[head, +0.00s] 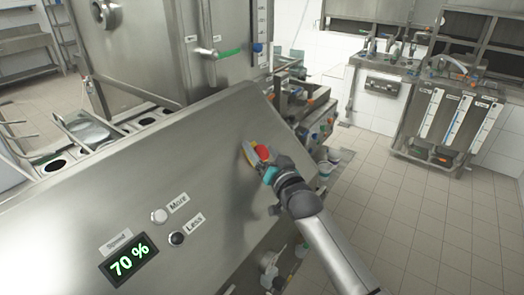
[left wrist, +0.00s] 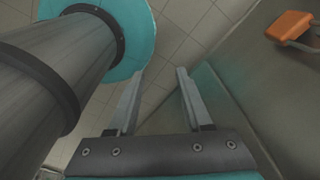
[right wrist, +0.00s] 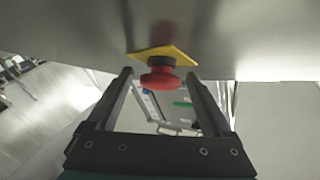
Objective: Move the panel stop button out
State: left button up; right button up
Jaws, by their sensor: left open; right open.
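The stop button (head: 262,152) is a red knob on a yellow plate, at the right end of the sloped steel panel (head: 190,150). My right gripper (head: 258,160) is at the button in the head view and partly covers it. In the right wrist view the red stop button (right wrist: 160,80) sits between the two open fingers of my right gripper (right wrist: 163,85), near their tips. I cannot tell whether the fingers touch it. My left gripper (left wrist: 160,72) is open and empty in the left wrist view, away from the button, and is not seen in the head view.
The panel also bears a speed display (head: 129,259) reading 70 %, a More button (head: 159,216) and a Less button (head: 177,239). A steel tank (head: 170,50) with a green-handled valve (head: 229,53) stands behind. Tiled floor lies open on the right. An orange part (left wrist: 290,27) is near my left gripper.

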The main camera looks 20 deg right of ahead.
grip_shut()
dwell(0.6)
